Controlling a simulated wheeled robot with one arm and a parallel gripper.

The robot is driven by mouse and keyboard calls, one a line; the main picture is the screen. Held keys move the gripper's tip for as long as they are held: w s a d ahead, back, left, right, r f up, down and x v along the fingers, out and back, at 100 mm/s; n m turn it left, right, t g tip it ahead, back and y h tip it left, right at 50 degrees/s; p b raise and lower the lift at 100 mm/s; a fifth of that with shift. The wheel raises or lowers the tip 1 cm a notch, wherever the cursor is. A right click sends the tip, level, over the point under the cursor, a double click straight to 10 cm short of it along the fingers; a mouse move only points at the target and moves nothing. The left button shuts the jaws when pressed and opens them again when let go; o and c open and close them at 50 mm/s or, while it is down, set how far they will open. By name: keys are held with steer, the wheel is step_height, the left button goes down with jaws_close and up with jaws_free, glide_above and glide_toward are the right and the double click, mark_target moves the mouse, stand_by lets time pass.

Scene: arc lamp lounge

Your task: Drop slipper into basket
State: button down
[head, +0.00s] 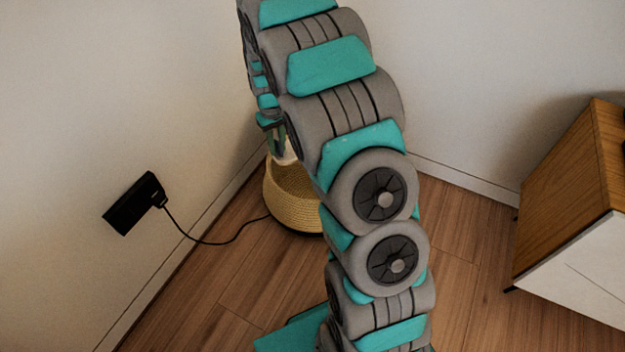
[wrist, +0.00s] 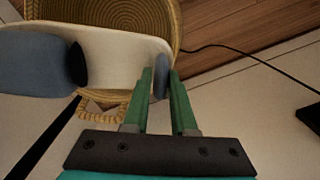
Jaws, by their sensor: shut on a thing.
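The slipper (wrist: 120,55) has a pale sole and blue-grey parts, and lies crosswise in the wrist view. My gripper (wrist: 160,72) is shut on its right end, with one green finger on each side. The woven straw basket (wrist: 177,22) is beyond the slipper, which covers much of its opening. In the head view the basket (head: 290,205) stands on the floor in the corner. My gripper (head: 275,145) points down above its rim there, partly hidden by my arm. Only a small pale piece of the slipper (head: 288,153) shows there.
A black wall socket box (head: 134,204) at the left has a black cable (head: 205,241) running along the floor towards the basket. Walls stand close behind the basket. A wooden cabinet (head: 565,180) is at the right. The floor between is clear.

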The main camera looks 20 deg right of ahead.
steer(key=c, duration=0.6)
jaws_free()
steer(key=shift+c, duration=0.2)
steer(key=shift+r, duration=0.15)
step_height(320, 180, up, 7)
steer(key=shift+r, duration=0.1)
steer(key=shift+s+r, duration=0.15)
steer(key=shift+r, duration=0.2)
steer(key=s+a+r+m, duration=0.1)
steer(key=s+r, duration=0.3)
steer(key=s, duration=0.4)
steer(key=s+a+r, duration=0.1)
steer(key=s+r, duration=0.3)
steer(key=s, duration=0.5)
steer(key=s+a+g, duration=0.1)
steer(key=s, duration=2.1)
steer(key=shift+s+a+r+m+g, duration=0.15)
steer(key=shift+s+a+m+g, duration=0.15)
steer(key=shift+a+g, duration=0.1)
